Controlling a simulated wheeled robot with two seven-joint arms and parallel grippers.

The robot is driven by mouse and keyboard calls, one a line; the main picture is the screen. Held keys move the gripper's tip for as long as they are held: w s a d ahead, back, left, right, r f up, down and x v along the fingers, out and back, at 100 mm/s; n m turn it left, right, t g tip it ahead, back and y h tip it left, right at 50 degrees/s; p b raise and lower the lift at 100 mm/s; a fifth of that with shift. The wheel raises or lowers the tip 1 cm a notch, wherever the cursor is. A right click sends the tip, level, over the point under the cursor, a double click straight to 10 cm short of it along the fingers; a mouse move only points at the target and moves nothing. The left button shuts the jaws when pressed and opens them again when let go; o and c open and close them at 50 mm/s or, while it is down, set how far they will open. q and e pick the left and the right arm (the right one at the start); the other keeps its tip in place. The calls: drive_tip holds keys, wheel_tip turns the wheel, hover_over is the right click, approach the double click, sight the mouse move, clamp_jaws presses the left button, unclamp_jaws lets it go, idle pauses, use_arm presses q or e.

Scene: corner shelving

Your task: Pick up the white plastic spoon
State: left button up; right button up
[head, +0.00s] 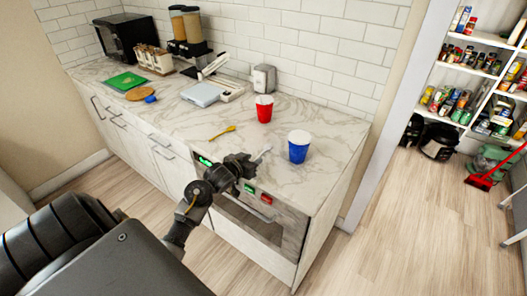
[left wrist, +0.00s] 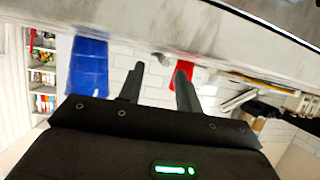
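The white plastic spoon (head: 263,153) lies near the front edge of the marble counter, left of the blue cup. My left gripper (head: 248,164) is at that edge, just short of the spoon; I cannot tell whether they touch. In the left wrist view the picture is upside down. The two fingers of my left gripper (left wrist: 158,82) stand apart with nothing clearly held between them. A small pale thing shows beyond them, and I cannot tell if it is the spoon. My right gripper is not in view.
A blue cup (head: 299,146) stands right of the spoon and a red cup (head: 264,109) behind it. A yellow spoon (head: 223,132) lies to the left. The marble counter (head: 190,118) is clear around them. The oven front (head: 258,218) is below my gripper.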

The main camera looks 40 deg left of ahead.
sight(258, 156)
use_arm(q)
drive_tip(key=x, duration=0.3)
drive_tip(key=shift+w+a+f, duration=0.1)
drive_tip(key=shift+w, duration=0.1)
drive_tip(key=shift+s, duration=0.1)
clamp_jaws()
